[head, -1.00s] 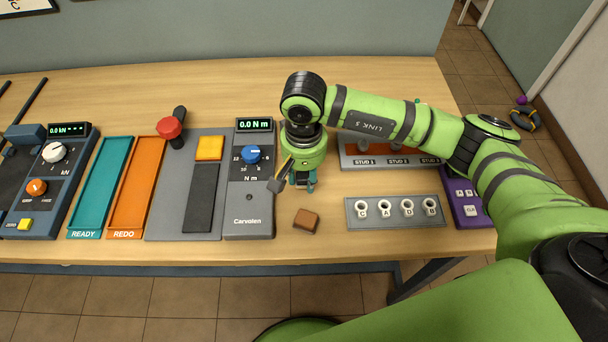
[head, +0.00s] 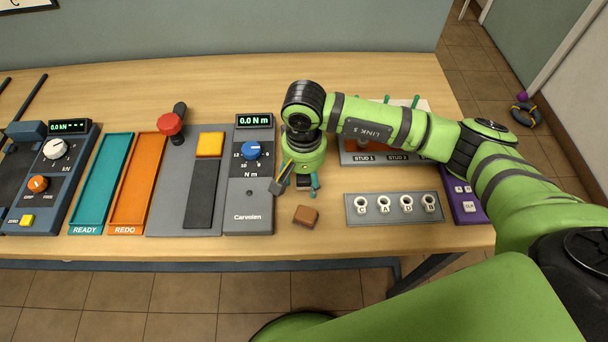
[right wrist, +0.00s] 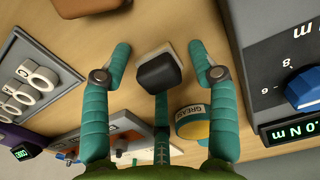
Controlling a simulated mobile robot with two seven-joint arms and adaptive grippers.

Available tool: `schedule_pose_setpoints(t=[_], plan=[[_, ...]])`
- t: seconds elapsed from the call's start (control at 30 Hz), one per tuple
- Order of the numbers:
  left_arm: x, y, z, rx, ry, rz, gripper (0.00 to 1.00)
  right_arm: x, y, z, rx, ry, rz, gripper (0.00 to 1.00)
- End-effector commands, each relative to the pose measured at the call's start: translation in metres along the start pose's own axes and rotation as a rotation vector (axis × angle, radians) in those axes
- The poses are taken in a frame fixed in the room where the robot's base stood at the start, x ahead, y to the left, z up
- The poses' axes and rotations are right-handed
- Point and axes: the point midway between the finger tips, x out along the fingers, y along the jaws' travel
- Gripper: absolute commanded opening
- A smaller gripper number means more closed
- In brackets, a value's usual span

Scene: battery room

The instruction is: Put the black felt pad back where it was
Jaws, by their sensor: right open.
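A small rounded block (head: 306,215) lies on the table just in front of my right gripper (head: 306,186); it looks brown in the head view. In the right wrist view a block with a black face and a pale edge (right wrist: 160,72) shows between the spread teal fingers (right wrist: 162,72), apart from them. My right gripper is open and empty. A flat dark strip (head: 201,195) lies on the grey plate (head: 160,222). My left gripper is out of view.
A yellow grease tin (right wrist: 192,125) stands close beside my right fingers. The torque tester (head: 249,205) is to the left, the lettered socket plate (head: 394,220) to the right. Teal (head: 100,185) and orange (head: 135,205) trays lie further left. The table's front edge is near the block.

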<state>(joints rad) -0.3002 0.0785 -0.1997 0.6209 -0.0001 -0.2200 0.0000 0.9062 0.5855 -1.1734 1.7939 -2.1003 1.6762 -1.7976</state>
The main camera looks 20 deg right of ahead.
Motion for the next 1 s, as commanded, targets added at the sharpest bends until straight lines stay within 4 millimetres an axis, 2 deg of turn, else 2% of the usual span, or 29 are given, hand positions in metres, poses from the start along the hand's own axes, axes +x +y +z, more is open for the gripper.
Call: schedule_pose_setpoints(t=[0.1,0.17,0.5,0.7,0.83,1.0], plan=[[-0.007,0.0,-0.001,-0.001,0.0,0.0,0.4,-0.006,0.0,0.0,0.0,-0.001,0.0,0.6],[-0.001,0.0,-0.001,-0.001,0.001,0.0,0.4,-0.009,-0.001,-0.001,0.0,0.003,-0.003,0.6],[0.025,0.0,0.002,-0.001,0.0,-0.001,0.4,-0.08,-0.001,-0.001,-0.002,0.006,-0.003,0.6],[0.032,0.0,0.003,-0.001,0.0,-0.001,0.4,-0.112,-0.001,-0.001,0.0,0.003,-0.002,0.6],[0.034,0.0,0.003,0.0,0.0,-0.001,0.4,-0.121,0.0,0.0,0.0,0.001,-0.001,0.6],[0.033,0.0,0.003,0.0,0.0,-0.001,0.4,-0.124,0.0,0.0,0.0,0.0,0.0,0.6]])
